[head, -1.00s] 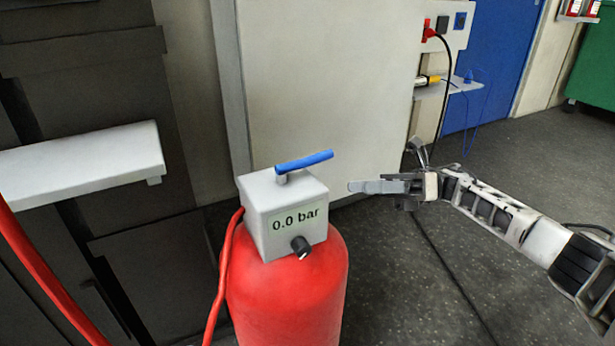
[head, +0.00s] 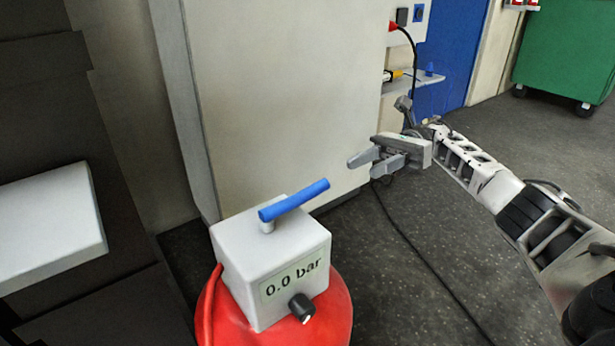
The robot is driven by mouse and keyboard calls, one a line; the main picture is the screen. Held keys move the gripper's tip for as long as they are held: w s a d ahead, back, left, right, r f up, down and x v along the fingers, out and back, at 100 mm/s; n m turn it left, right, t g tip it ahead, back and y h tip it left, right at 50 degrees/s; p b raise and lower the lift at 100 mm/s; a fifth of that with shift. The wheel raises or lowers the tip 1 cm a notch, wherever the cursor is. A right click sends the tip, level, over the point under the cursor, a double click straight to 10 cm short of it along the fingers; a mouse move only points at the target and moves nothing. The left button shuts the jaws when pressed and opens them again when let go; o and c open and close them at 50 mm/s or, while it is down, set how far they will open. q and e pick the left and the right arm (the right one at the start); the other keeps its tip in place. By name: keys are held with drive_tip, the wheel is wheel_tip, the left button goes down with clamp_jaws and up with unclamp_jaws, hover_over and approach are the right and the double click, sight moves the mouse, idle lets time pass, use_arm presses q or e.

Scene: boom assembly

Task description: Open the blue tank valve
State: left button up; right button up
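The blue valve handle (head: 294,200) is a short bar on a stem on top of the white valve box (head: 246,272). The box's display (head: 292,278) reads 0.0 bar, and a black knob (head: 301,307) sits below it. The box stands on the red tank (head: 335,303), whose lower part is out of view. My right gripper (head: 367,165) is above and to the right of the handle, apart from it. Its two fingers are spread with nothing between them. My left gripper is not in view.
A large pale cabinet (head: 285,90) stands behind the tank. A white ledge (head: 48,225) is at the left. A red hose (head: 209,310) runs down the tank's left side. A black cable (head: 415,245) lies on the floor. A green bin (head: 568,55) is far back right.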

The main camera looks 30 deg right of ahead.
sight(300, 196)
drive_tip(key=a, duration=0.4)
drive_tip(key=a+p, duration=0.1)
drive_tip(key=a, duration=0.4)
drive_tip(key=s+a+p, duration=0.1)
drive_tip(key=a, duration=0.3)
drive_tip(key=shift+a, duration=0.35)
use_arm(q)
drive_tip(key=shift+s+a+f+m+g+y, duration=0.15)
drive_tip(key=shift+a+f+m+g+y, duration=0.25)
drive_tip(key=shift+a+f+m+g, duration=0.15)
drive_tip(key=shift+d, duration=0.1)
use_arm(e)
clamp_jaws()
